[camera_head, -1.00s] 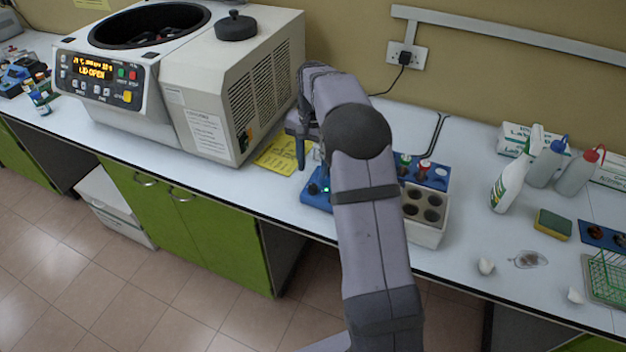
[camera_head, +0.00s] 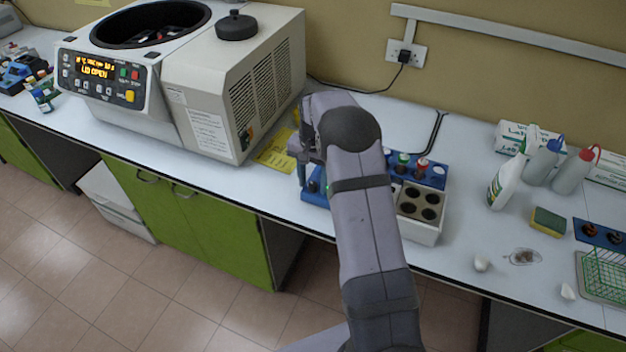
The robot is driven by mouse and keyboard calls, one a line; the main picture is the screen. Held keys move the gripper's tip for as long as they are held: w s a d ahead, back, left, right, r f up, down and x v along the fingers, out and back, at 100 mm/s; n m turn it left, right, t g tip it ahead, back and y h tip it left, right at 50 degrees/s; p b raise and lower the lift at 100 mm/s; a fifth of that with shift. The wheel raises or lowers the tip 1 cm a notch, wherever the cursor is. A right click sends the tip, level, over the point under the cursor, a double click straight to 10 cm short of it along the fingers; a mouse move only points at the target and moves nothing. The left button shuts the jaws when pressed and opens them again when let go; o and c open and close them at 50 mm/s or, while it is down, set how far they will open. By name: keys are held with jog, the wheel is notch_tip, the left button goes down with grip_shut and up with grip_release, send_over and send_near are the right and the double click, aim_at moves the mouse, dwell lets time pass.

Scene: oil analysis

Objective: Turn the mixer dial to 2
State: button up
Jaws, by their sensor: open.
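The mixer (camera_head: 314,198) is a small blue unit near the front edge of the bench, mostly hidden behind my arm. A dark dial (camera_head: 315,183) shows on its visible left part; its setting is too small and too covered to read. My gripper (camera_head: 304,172) points down at the mixer, with a finger close in front of the dial. It is open. I cannot tell whether a finger touches the dial, and the far finger is hidden.
A large centrifuge (camera_head: 205,130) with its lid open stands to the left. A white block with dark wells (camera_head: 425,232) and a blue rack (camera_head: 436,174) with capped vials sit right of my arm. Bottles (camera_head: 507,182) and a sponge (camera_head: 548,222) are farther right.

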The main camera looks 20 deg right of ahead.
grip_shut()
jog(key=shift+m, duration=0.3)
jog(key=m, duration=0.5)
jog(key=shift+b, duration=0.4)
jog(key=m, duration=0.6)
jog(key=shift+w, duration=0.1)
jog(key=shift+r, duration=0.1)
grip_release()
